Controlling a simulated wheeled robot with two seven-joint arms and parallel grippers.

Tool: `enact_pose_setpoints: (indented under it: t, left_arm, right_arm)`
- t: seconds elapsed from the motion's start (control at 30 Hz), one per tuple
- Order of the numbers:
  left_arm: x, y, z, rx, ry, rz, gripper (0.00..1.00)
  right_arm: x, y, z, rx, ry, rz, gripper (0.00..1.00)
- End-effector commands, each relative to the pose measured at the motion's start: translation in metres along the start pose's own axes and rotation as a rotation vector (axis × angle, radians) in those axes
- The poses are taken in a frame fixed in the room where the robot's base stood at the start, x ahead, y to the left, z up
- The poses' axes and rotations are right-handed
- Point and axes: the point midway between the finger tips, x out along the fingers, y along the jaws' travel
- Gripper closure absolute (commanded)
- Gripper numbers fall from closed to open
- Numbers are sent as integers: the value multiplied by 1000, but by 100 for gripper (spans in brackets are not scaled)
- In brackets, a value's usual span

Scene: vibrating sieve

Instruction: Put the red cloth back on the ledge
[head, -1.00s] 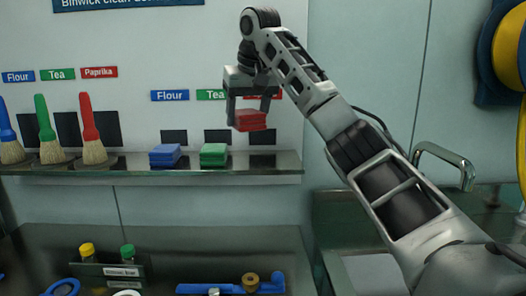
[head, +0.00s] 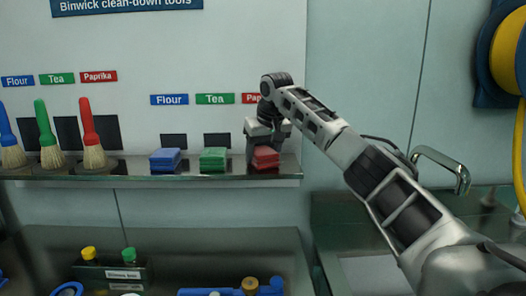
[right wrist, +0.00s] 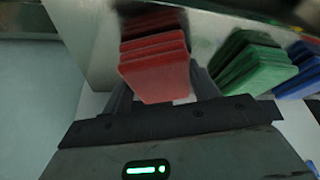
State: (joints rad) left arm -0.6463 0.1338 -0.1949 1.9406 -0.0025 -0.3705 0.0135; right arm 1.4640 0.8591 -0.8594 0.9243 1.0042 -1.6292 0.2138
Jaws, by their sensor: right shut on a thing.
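The red cloth (head: 265,158) is a folded stack at the right end of the ledge (head: 230,179), under the red Paprika label (head: 251,98). My right gripper (head: 262,150) is shut on it from above and behind. In the right wrist view the red cloth (right wrist: 155,72) sits between the two fingers (right wrist: 160,92). The cloth is at ledge height; whether its underside touches the ledge I cannot tell. My left gripper is not in view.
A green cloth (head: 213,160) and a blue cloth (head: 166,160) lie on the ledge to the left. Brushes with blue, green and red handles (head: 91,135) stand farther left. A metal handle (head: 448,165) is at the right. Bottles and tools lie on the lower counter.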

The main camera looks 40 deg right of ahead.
Motion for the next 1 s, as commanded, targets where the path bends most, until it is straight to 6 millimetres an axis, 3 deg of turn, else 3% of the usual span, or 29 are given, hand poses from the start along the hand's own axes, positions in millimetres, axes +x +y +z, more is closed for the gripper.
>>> enact_pose_setpoints:
  t: [0.27,0.3,0.37,0.73,0.87,1.0]
  left_arm:
    - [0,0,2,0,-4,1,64]
    - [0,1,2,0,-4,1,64]
    - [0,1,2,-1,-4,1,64]
    - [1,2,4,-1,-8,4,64]
    - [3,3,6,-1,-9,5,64]
    - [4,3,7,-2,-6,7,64]
  right_arm:
    - [2,0,1,0,0,-1,59]
    - [2,0,1,0,1,-1,32]
    - [1,0,0,0,1,-1,19]
    - [-4,0,0,0,1,-1,19]
    - [-23,-1,-1,0,5,-3,19]
    - [-54,-1,-1,0,6,-4,19]
